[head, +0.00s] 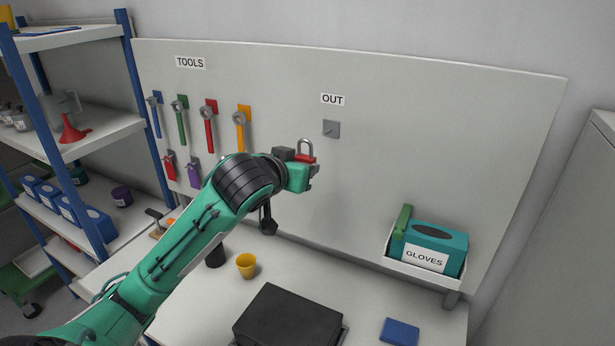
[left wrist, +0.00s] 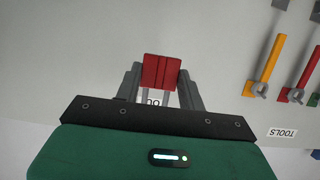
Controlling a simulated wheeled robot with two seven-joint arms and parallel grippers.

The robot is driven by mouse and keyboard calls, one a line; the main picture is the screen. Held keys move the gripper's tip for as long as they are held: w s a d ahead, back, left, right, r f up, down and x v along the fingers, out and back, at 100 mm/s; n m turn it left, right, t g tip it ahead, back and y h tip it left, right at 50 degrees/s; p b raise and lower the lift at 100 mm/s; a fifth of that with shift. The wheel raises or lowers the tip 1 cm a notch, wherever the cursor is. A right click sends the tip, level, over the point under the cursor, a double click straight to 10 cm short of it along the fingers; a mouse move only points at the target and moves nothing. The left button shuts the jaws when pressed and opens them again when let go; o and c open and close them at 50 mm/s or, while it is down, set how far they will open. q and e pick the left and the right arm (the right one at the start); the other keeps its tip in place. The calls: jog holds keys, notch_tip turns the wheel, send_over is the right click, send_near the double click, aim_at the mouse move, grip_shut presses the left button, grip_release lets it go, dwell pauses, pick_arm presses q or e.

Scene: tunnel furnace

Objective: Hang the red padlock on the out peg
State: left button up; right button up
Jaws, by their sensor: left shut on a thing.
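The red padlock (head: 305,157) is held in my left gripper (head: 312,166), with its grey shackle pointing up in the head view. In the left wrist view the red padlock body (left wrist: 161,71) sits between the two grey fingers of my left gripper (left wrist: 160,85). The out peg (head: 331,129) is on a small grey square plate under the OUT label (head: 332,100) on the white board. The padlock is to the left of the peg and a little lower, apart from it. The padlock partly hides the OUT label in the left wrist view. My right gripper is not in view.
Several wrenches hang under the TOOLS label (head: 190,62) to the left. A teal gloves box (head: 428,247) sits in a tray at the right. A yellow cup (head: 246,266), black case (head: 288,318) and blue item (head: 399,331) are on the bench. Board around the peg is clear.

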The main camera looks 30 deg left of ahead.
pick_arm(q)
jog(key=shift+w+a+f+b, duration=0.15)
jog(key=shift+w+b, duration=0.3)
jog(key=shift+w, duration=1.25)
jog(key=shift+r+b+x, duration=0.25)
jog(key=shift+b+x, duration=0.1)
jog(key=shift+x, duration=1.05)
jog(key=shift+w, duration=0.85)
jog(key=shift+w, duration=0.1)
jog(key=shift+w+a+p, duration=0.1)
jog(key=shift+w+p, duration=0.85)
jog(key=shift+w, duration=1.3)
